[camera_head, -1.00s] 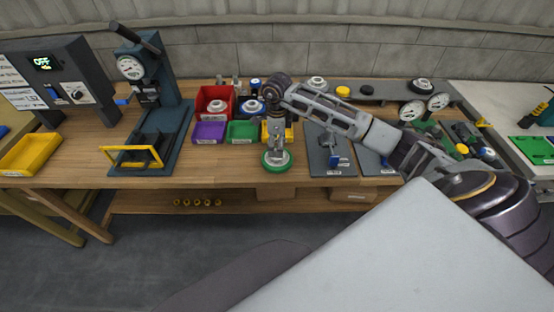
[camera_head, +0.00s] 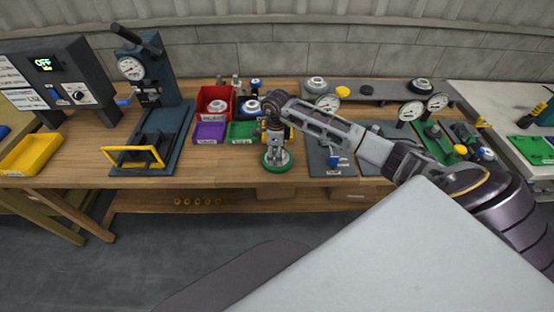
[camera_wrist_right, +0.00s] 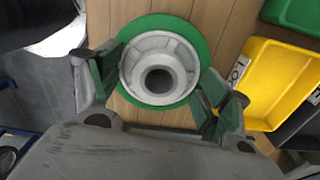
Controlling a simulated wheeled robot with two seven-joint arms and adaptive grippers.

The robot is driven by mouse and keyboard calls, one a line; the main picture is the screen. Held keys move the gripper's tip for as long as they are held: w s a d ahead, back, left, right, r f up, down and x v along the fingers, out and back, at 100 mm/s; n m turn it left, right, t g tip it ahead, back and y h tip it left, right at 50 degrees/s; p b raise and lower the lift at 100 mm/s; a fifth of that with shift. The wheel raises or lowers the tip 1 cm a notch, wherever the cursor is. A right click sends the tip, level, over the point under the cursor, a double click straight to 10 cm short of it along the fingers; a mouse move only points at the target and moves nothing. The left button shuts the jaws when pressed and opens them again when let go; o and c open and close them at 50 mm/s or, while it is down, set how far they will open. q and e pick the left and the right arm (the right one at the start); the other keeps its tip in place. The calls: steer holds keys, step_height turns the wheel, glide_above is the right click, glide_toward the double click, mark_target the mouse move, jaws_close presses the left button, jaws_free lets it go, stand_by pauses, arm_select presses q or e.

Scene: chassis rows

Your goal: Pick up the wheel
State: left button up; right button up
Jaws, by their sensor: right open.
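The wheel is a pale grey hub with a green rim (camera_head: 286,165), lying flat near the front edge of the wooden bench. In the right wrist view the wheel (camera_wrist_right: 153,50) is seen from above, its round centre hole clear. My right gripper (camera_head: 277,152) points down over it. In the right wrist view its open fingers (camera_wrist_right: 160,80), with green pads, stand to the left and right of the grey hub. Whether they touch it cannot be told. In the head view the gripper hides part of the hub. My left gripper is not in view.
Behind the wheel stand a green bin (camera_head: 240,129), a purple bin (camera_head: 208,131) and a red bin (camera_head: 203,100). A yellow bin (camera_wrist_right: 280,80) shows close by in the right wrist view. A press (camera_head: 165,140) stands left.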

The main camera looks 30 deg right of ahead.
steer(key=c, duration=1.4)
steer(key=shift+r, duration=0.15)
step_height(320, 180, up, 10)
steer(key=b, duration=0.1)
stand_by(0.5)
